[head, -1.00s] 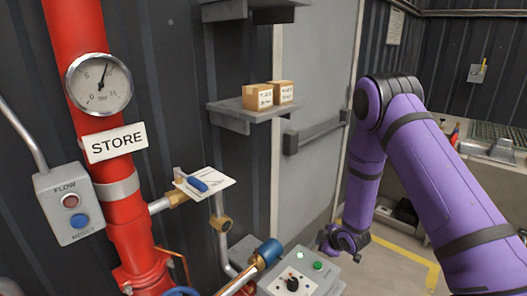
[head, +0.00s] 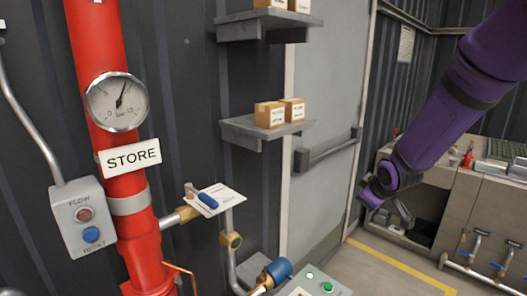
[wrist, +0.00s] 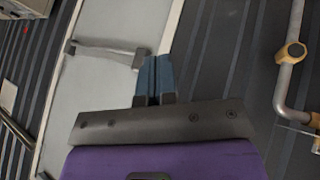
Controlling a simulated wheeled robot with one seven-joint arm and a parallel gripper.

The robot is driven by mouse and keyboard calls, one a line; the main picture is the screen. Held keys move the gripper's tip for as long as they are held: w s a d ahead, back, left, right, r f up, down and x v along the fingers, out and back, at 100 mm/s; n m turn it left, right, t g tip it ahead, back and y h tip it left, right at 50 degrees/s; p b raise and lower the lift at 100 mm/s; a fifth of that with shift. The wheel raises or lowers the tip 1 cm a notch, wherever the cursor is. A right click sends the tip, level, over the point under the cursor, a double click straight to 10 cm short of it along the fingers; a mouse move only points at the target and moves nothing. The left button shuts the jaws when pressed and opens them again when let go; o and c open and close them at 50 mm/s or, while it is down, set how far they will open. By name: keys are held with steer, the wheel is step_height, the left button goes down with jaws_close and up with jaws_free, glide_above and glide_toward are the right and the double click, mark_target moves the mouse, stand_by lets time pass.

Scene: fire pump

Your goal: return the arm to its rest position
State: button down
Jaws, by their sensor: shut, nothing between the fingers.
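My purple arm comes down from the upper right of the head view. In the head view the fingertips are too small to make out.
The red pipe with a gauge (head: 116,101) and STORE sign (head: 131,157) stands at left. A shelf (head: 262,133) holds two boxes. A blue-handled valve (head: 208,199) sits below. The counter (head: 455,185) is behind my arm. Open floor (head: 350,270) lies at lower right.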

steer(key=s+d+r+m+g, duration=0.15)
steer(key=s+r+m, duration=0.35)
steer(key=s+r, duration=1)
steer(key=s+r+m+g, duration=0.1)
steer(key=s+r+m, duration=0.1)
steer(key=s, duration=1.6)
steer(key=shift+s+r+m, duration=0.15)
steer(key=shift+r+m, duration=0.25)
steer(key=shift+r, duration=0.3)
steer(key=shift+a, duration=0.2)
